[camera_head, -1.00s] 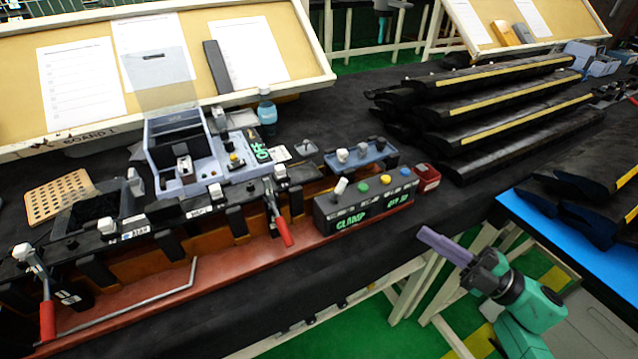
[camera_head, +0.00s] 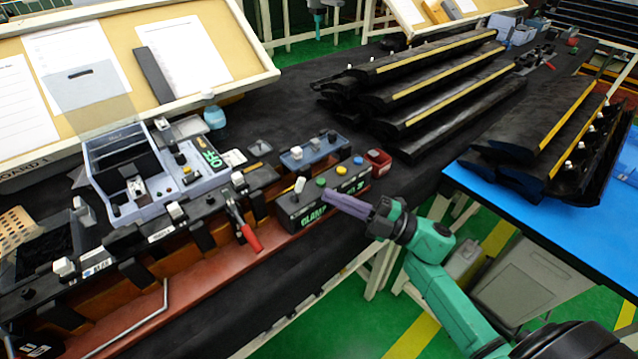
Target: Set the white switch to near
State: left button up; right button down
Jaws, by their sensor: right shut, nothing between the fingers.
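The white switch (camera_head: 299,186) is a short white lever on top of a dark control box (camera_head: 296,212), at its left end. It leans a little from upright; I cannot tell which named position this is. Green, yellow and blue buttons sit along the box to its right, and green lettering marks its front. My right gripper (camera_head: 332,201) is shut and empty. In the picture its purple fingers reach to the front of the box, right of the switch, and cover part of the lettering. I cannot tell whether they touch the box. My left gripper is not in view.
A red-handled toggle clamp (camera_head: 247,234) stands left of the box. A blue-grey unit with white knobs (camera_head: 313,155) lies behind, and a red box (camera_head: 377,162) stands at the right. Long black trim parts (camera_head: 430,85) are stacked farther back. Open floor shows in front.

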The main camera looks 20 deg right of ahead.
aim_at(299, 187)
jog(key=p+x, duration=0.1)
jog(key=x, duration=0.3)
jog(key=shift+a+n+g, duration=0.1)
jog(key=shift+n+g, duration=0.2)
jog(key=shift+n, duration=0.1)
